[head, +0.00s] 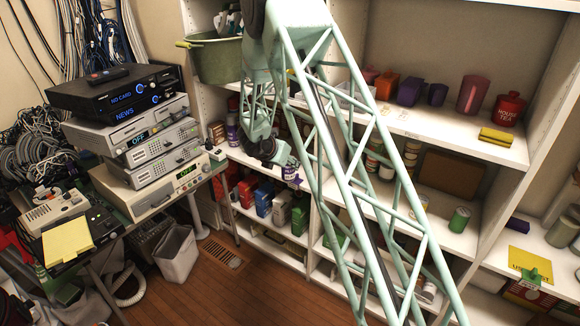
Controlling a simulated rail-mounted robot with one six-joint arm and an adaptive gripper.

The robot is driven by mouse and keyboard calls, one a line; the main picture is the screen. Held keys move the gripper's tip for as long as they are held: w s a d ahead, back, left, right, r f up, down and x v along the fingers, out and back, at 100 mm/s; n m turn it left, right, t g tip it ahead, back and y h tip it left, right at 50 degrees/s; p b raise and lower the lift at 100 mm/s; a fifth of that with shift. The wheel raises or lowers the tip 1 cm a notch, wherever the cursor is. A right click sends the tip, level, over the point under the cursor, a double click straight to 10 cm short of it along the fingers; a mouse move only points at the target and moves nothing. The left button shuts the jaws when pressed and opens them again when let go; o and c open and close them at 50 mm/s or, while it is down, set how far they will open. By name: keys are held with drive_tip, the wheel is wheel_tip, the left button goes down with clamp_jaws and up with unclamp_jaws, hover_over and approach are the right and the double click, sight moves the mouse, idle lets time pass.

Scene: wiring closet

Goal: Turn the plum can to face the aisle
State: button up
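A plum-coloured can (290,173) with a pale band stands at the front of the middle shelf. Its upper part is close to my dark gripper (280,158), which reaches down from the pale green arm. The gripper overlaps the can's top left in the picture, and I cannot tell whether it touches the can. The fingers are small and dark, so their opening does not show. Another purple can (232,131) with a white label stands further left on the same shelf. Which way the plum can's label faces is too small to tell.
My lattice arm crosses the middle and hides parts of the shelves. Several boxes (263,200) stand on the shelf below. A green can (459,219) stands to the right. Stacked electronics (150,135) fill the left table. A white bin (175,254) stands on the wooden floor.

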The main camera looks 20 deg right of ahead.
drive_tip(key=s+a+r+n+t+y, duration=0.2)
drive_tip(key=s+a+r+n+y, duration=0.2)
drive_tip(key=s+a+r, duration=1.2)
drive_tip(key=shift+a+n+t, duration=0.2)
drive_tip(key=shift+n+t, duration=0.1)
drive_tip(key=shift+n, duration=0.8)
drive_tip(key=shift+d+r, duration=0.1)
drive_tip(key=shift+d, duration=0.05)
